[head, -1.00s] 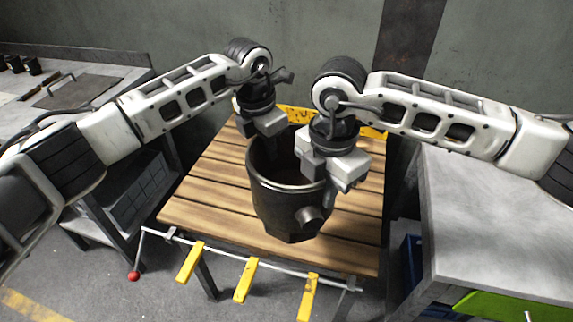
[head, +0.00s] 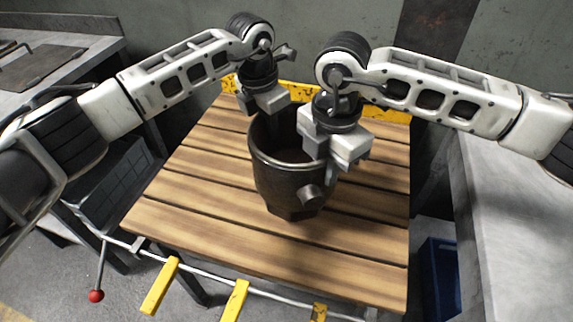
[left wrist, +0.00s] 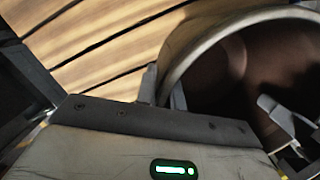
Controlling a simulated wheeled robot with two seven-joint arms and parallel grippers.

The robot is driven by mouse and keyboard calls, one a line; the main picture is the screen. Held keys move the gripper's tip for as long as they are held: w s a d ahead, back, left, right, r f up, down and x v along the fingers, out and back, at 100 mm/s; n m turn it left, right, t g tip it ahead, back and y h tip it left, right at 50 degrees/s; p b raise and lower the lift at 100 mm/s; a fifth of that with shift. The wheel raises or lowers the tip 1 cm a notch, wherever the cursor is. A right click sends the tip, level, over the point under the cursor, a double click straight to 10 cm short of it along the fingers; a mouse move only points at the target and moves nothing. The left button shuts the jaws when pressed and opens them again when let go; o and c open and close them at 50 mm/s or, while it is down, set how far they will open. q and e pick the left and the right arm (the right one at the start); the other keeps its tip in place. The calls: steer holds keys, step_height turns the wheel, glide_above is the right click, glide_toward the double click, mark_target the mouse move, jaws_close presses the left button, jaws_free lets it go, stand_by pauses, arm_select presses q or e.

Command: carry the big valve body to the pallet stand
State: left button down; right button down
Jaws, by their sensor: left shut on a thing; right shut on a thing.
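The big valve body (head: 283,180) is a dark, open-topped metal pot with a round stub on its front side. It is upright over the wooden slats of the pallet stand (head: 210,215); whether it touches the slats I cannot tell. My left gripper (head: 268,112) is shut on its far left rim. My right gripper (head: 330,152) is shut on its right rim. In the left wrist view the curved rim of the valve body (left wrist: 190,42) shows beside the left gripper (left wrist: 165,88), with the dark hollow inside it. The fingertips are partly hidden.
A yellow rail (head: 378,111) runs along the stand's back edge. Yellow tabs (head: 233,301) and a red-knobbed lever (head: 97,295) are at its front. A grey bench (head: 515,220) stands right, another worktop (head: 60,60) left. Slats around the valve body are bare.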

mark_target(274, 155)
arm_select(q)
steer(key=shift+w+d+r, duration=0.1)
steer(key=shift+w+r, duration=0.05)
steer(key=shift+w, duration=0.15)
steer(key=shift+s+r, duration=0.1)
arm_select(e)
steer(key=shift+w+r, duration=0.1)
steer(key=shift+w, duration=0.1)
arm_select(q)
steer(key=shift+s, duration=0.1)
arm_select(e)
steer(key=shift+s, duration=0.1)
arm_select(q)
steer(key=shift+f, duration=0.2)
arm_select(e)
steer(key=shift+f, duration=0.2)
